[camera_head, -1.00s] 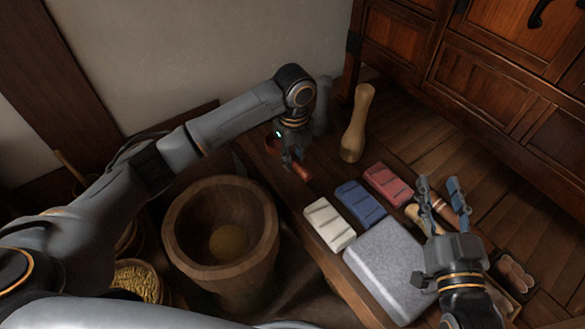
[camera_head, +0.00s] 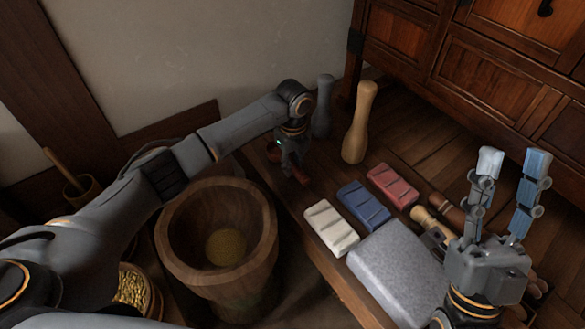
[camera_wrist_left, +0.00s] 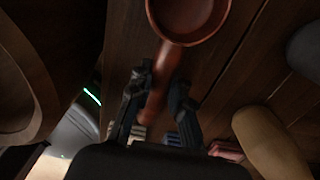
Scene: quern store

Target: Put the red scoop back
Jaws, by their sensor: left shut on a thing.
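The red scoop is in my left gripper (camera_head: 292,166), which is shut on its handle (camera_head: 301,176) over the far left part of the low wooden bench. In the left wrist view the scoop's round bowl (camera_wrist_left: 190,18) lies beyond the fingers, and its handle runs between the two fingertips (camera_wrist_left: 160,88). Whether the scoop touches the bench I cannot tell. On the bench are slotted blocks: a red block (camera_head: 391,186), a blue block (camera_head: 362,205) and a white block (camera_head: 331,228). My right gripper (camera_head: 513,165) is open and empty, above the right end of the bench.
A wooden mortar (camera_head: 182,251) with yellowish meal stands left of the bench. A tan pestle (camera_head: 359,125) and a grey one (camera_head: 322,108) stand upright behind the blocks. A grey stone slab (camera_head: 398,272) lies in front. A wooden cabinet (camera_head: 500,90) stands behind.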

